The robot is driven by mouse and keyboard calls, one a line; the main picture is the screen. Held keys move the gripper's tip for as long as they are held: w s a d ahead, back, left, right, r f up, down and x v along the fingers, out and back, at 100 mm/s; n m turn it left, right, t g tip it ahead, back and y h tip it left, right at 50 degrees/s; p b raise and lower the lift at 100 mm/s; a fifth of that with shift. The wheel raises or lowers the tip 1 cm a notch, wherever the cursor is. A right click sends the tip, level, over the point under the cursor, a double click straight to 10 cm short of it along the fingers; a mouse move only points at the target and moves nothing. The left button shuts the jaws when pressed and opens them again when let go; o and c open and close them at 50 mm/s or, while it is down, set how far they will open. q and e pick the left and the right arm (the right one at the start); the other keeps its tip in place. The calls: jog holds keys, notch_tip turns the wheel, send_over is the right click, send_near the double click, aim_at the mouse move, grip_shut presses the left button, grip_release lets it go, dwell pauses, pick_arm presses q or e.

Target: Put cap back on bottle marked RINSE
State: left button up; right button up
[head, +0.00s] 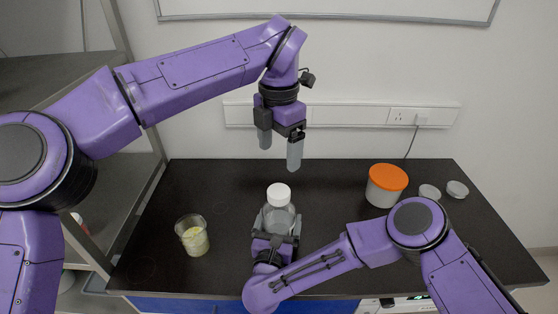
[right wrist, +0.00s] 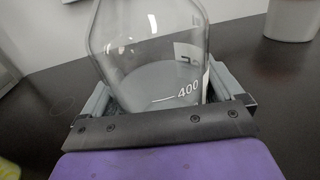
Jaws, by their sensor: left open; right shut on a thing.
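A clear glass bottle (head: 279,219) stands upright on the black table near its front, with a white cap (head: 278,194) on its top. My right gripper (head: 275,240) is shut around the bottle's lower body. The right wrist view shows the glass bottle (right wrist: 155,45) between the fingers of the right gripper (right wrist: 160,105), with liquid inside and a "400" mark. The lettering is only partly visible and RINSE cannot be read. My left gripper (head: 280,150) is open and empty, pointing down above and behind the bottle, apart from the cap.
A glass beaker (head: 192,236) with yellowish contents stands left of the bottle. A white tub with an orange lid (head: 386,184) stands to the right. Two pale round discs (head: 430,192) (head: 457,189) lie farther right. The back left of the black table (head: 205,185) is clear.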

pick_arm(q)
jog(key=shift+r, duration=0.1)
pick_arm(e)
jog(key=o, duration=1.7)
pick_arm(q)
notch_tip(320, 180, down, 3)
jog(key=b, duration=0.3)
pick_arm(e)
jog(key=s, duration=0.3)
jog(key=s+a, duration=0.1)
jog(key=s, duration=0.2)
jog(key=s+a, duration=0.1)
jog(key=s, duration=0.2)
jog(key=shift+s, duration=0.7)
